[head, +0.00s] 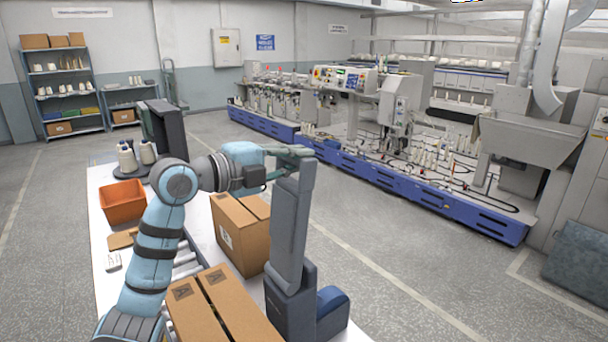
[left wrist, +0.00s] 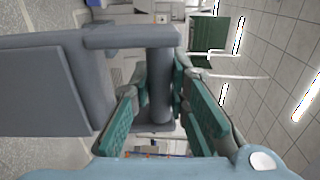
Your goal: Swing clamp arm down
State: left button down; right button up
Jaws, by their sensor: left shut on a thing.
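The grey clamp arm (head: 291,220) stands nearly upright, tilted slightly, on a dark grey stand (head: 290,300) at the near right end of the table. My left gripper (head: 297,153) is at the top end of the clamp arm. In the left wrist view my left gripper's teal fingers (left wrist: 160,105) lie on either side of the grey crossbar (left wrist: 161,75) at the end of the clamp arm and are shut on it. My right gripper is out of view.
Cardboard boxes (head: 238,232) stand on the table beside the clamp, with another closed box (head: 225,308) in front. An orange bin (head: 122,203) and white bobbins (head: 127,158) are at the left. Open floor lies right of the clamp.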

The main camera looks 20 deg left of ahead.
pick_arm(q)
jog(key=shift+s+a+f+b, duration=0.25)
jog(key=shift+s+a+f, duration=0.05)
jog(key=shift+s, duration=0.2)
jog(key=shift+s+a+f+b, duration=0.25)
jog(key=shift+s+a+f, duration=0.05)
jog(key=shift+s, duration=0.2)
jog(key=b+v, duration=0.7)
jog(key=v, duration=0.1)
jog(key=shift+s+a+f, duration=0.25)
jog(key=shift+s+f, duration=0.15)
jog(key=shift+f, duration=0.15)
jog(key=c, duration=1.6)
grip_release()
jog(key=shift+r, duration=0.15)
jog(key=shift+c, duration=0.2)
jog(key=shift+o, duration=0.4)
jog(key=shift+w+d+p, duration=0.25)
jog(key=shift+w+p, duration=0.05)
jog(key=shift+w, duration=0.2)
jog(key=shift+s+a+r, duration=0.15)
jog(key=shift+s+a, duration=0.05)
